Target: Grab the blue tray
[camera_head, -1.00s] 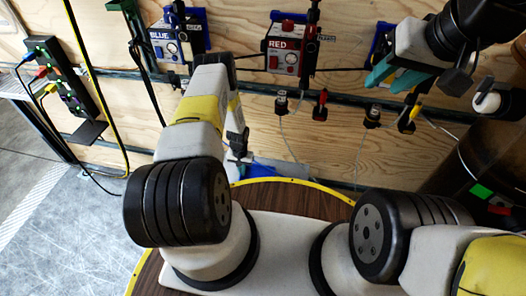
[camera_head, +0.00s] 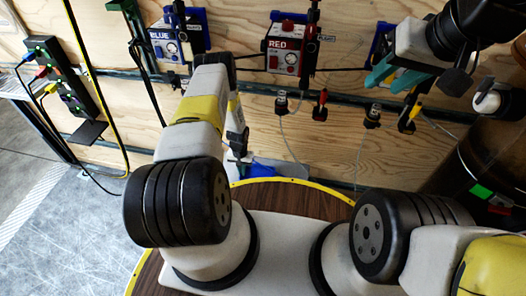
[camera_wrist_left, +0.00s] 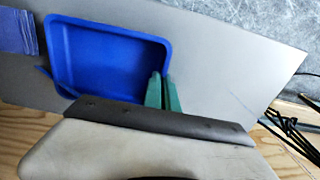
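The blue tray (camera_wrist_left: 105,55) lies on a grey surface in the left wrist view. It is shallow, with rounded corners and a raised rim. In the head view only a small blue part of it (camera_head: 272,173) shows behind my left arm. My left gripper (camera_wrist_left: 162,78) has two green fingers close together at the tray's right rim, near its lower corner, and looks shut on that rim. My left fingers are hidden in the head view. My right gripper (camera_head: 393,77) is raised at the upper right, its teal fingers apart and empty, away from the tray.
A blue ribbed item (camera_wrist_left: 16,32) lies left of the tray. The BLUE box (camera_head: 172,45) and RED box (camera_head: 287,48) hang on the plywood wall, with fittings on a rail below. A power strip (camera_head: 68,88) is at the left. A dark cylinder (camera_head: 472,170) stands at the right.

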